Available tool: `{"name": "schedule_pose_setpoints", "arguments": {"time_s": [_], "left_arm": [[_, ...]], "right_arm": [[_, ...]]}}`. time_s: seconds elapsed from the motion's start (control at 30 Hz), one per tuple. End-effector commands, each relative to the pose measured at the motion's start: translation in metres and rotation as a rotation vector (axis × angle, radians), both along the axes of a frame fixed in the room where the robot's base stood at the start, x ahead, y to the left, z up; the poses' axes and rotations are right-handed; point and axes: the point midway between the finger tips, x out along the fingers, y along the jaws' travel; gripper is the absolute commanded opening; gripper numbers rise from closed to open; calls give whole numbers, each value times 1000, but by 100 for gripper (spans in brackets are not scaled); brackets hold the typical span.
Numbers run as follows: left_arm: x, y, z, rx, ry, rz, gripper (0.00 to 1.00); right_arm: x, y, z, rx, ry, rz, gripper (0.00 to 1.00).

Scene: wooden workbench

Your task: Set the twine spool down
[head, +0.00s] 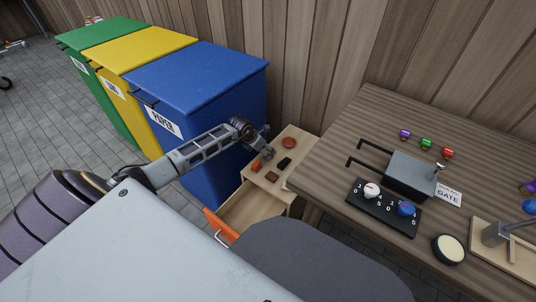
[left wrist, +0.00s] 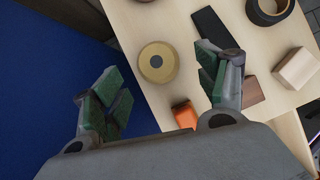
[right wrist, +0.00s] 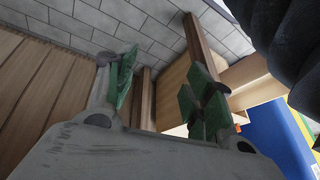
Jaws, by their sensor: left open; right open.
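The twine spool, a tan disc with a dark centre hole (left wrist: 157,62), lies flat on the light wooden top of the small cabinet (left wrist: 180,17), near its left edge, in the left wrist view. My left gripper (left wrist: 165,85) is open, with the spool ahead of and between its fingers and no finger visibly touching it. In the head view my left gripper (head: 267,153) is low over the cabinet top, and I cannot make out the spool there. My right gripper (right wrist: 158,88) is open and empty in the right wrist view.
Near the spool are an orange block (left wrist: 185,115), a black flat piece (left wrist: 213,35), a black ring (left wrist: 252,12) and a pale block (left wrist: 297,68). A reddish disc (head: 289,142) sits at the back. The blue bin (head: 200,75) borders the cabinet; the workbench (head: 340,150) stands right.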

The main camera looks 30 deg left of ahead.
Motion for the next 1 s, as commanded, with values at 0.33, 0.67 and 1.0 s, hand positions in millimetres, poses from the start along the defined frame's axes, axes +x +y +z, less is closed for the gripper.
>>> {"name": "schedule_pose_setpoints", "arguments": {"time_s": [0.33, 0.67, 1.0], "left_arm": [[12, -2, -18, -1, -1, 1, 73], [25, -5, -41, -1, 0, 2, 73], [27, -5, -44, 0, 0, 0, 73]], "right_arm": [[1, 7, -28, 38, -30, -9, 52], [6, 15, -54, 84, -75, -24, 52], [7, 16, -56, 91, -83, -27, 52]]}}
